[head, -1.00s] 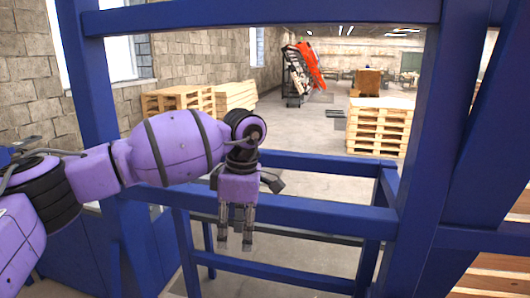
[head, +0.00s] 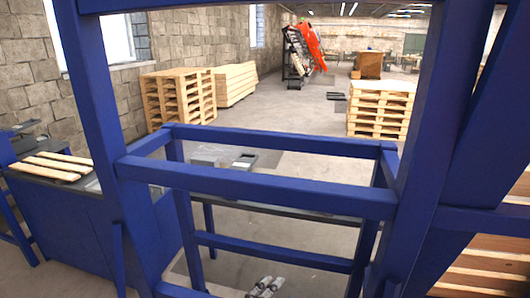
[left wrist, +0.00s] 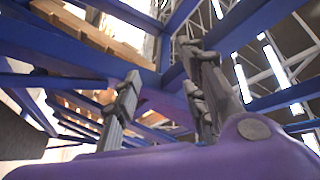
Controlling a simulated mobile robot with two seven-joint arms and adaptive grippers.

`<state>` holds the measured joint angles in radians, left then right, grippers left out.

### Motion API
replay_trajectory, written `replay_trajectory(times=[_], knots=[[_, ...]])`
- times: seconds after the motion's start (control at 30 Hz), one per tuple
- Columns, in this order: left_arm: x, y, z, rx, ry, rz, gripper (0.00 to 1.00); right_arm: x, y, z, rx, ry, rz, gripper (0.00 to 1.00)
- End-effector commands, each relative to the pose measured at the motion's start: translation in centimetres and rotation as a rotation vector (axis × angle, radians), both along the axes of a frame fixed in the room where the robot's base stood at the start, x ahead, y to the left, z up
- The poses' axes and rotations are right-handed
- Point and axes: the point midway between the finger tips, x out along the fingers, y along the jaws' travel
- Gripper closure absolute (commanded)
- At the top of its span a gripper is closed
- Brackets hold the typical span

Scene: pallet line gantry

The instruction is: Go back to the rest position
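The tips of my left gripper (head: 265,288) show at the bottom edge of the head view, below the blue frame's rails. The rest of that arm is out of the head view. In the left wrist view the left gripper's two grey fingers (left wrist: 162,65) stand apart with nothing between them. They point up toward blue beams. My right gripper is in neither view.
A blue gantry frame (head: 260,187) stands close in front, with posts on both sides. A bench with wooden slats (head: 55,167) is at left. Pallet stacks (head: 180,98) (head: 380,108) stand beyond. The grey floor (head: 290,112) between them is largely open.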

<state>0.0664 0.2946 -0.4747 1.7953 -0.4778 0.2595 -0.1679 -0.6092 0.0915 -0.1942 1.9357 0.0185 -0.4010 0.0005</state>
Motion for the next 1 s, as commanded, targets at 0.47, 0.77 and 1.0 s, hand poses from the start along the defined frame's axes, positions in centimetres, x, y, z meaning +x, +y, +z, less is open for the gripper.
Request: replay_trajectory(times=[0.47, 0.77, 1.0], knots=[[-17.3, 19.2, -23.1, -0.396, 1.013, 0.693, 0.61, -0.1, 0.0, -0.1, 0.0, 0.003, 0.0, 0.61], [-24.5, 21.8, -26.7, -0.486, 1.219, 0.838, 0.61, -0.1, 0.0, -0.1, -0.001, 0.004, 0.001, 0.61], [-24.6, 21.8, -26.8, -0.485, 1.222, 0.84, 0.61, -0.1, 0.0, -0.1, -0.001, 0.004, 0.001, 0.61]])
